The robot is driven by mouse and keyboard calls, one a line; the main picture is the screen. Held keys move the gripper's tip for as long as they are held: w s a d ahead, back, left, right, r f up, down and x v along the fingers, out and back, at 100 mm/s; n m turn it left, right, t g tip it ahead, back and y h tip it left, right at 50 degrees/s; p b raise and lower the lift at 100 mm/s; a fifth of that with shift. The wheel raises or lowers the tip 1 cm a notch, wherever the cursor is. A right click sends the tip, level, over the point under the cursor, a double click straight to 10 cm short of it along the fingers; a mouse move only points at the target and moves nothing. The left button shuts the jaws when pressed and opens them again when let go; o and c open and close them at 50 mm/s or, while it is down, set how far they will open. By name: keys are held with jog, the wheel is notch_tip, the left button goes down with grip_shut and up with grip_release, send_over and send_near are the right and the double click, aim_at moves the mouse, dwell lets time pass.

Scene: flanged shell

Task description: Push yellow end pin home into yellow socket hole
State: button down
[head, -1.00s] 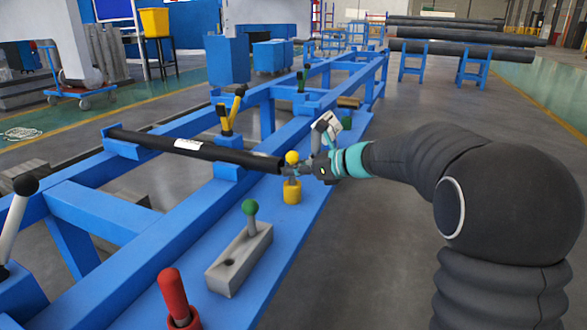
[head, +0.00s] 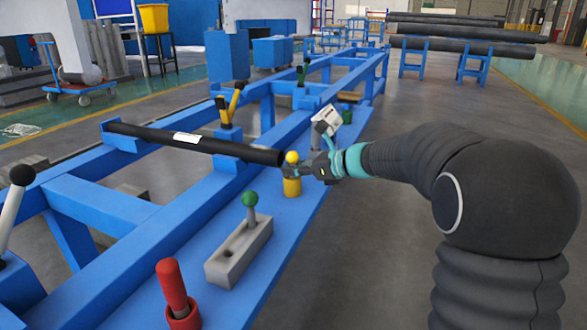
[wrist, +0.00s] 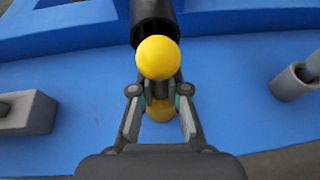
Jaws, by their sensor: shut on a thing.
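The yellow end pin shows its round ball knob (head: 292,157) in the head view, just right of the dark pipe's near end. The knob is also large in the wrist view (wrist: 157,57). My gripper (head: 293,171) is shut on the pin below the knob, its fingers on either side of the stem in the wrist view (wrist: 159,88). The yellow socket (head: 292,188) stands on the blue ledge directly under the pin, and part of it shows between my fingers in the wrist view (wrist: 160,109). The fingers hide the lower stem, so its depth in the hole cannot be seen.
The dark pipe (head: 215,145) lies across the blue frame, its open end close to the knob. A green-knobbed pin (head: 250,200) stands in a grey block, and a red pin (head: 172,285) stands nearer. A white-tagged item (head: 326,120) is just behind my gripper.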

jog(key=shift+f, duration=0.15)
jog(key=c, duration=1.1)
grip_release()
jog(key=shift+f, duration=0.1)
jog(key=shift+d, duration=0.1)
jog(key=v, duration=1.2)
